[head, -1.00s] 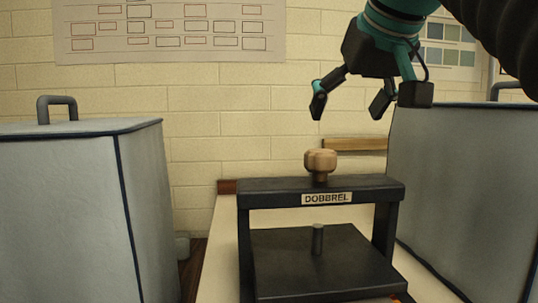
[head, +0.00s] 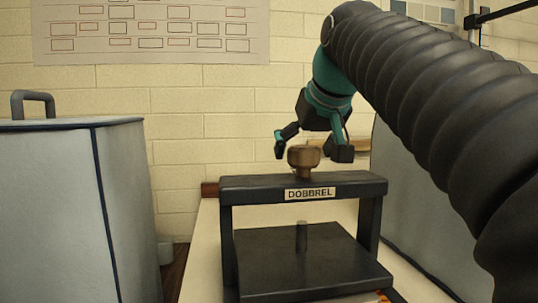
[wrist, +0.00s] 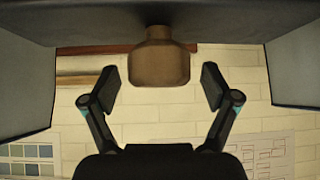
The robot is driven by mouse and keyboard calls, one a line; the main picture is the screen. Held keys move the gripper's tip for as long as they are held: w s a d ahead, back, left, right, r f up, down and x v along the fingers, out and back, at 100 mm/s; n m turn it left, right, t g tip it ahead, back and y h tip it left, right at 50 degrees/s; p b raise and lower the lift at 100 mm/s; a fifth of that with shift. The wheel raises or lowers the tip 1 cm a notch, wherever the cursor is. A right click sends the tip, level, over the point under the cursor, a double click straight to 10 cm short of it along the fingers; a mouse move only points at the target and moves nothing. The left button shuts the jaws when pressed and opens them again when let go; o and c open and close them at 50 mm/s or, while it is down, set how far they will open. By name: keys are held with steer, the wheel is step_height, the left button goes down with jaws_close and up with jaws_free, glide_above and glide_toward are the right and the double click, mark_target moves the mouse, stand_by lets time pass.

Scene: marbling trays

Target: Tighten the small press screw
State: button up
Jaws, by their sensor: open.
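The small press (head: 250,190) is a dark frame labelled DOBBREL, with a flat plate (head: 270,262) below its crossbar. Its screw has a brown rounded knob (head: 304,156) on top of the crossbar, and a dark screw end (head: 301,238) shows under the bar. My gripper (head: 310,150) is open around the knob's level in the head view. In the wrist view the knob (wrist: 158,58) lies between the two spread fingers (wrist: 165,85), with a gap on each side. I see no finger touching it. The wrist view appears upside down.
A pale grey covered box (head: 50,200) with a handle stands at the left. Another grey box (head: 405,210) stands at the right, partly hidden by my arm. A wooden strip lies against the brick wall behind the press.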

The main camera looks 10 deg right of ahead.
steer(key=shift+w+f, duration=0.35)
steer(key=c, duration=1.2)
steer(key=shift+a+m+h, duration=0.1)
steer(key=shift+m+h, duration=0.2)
steer(key=shift+m, duration=0.1)
steer(key=shift+r+m+h+p, duration=0.1)
steer(key=shift+m+h+p, duration=0.5)
steer(key=shift+m+h, duration=0.25)
steer(key=shift+m+g+h+p, duration=0.65)
steer(key=shift+m+h, duration=0.8)
steer(key=shift+m, duration=0.8)
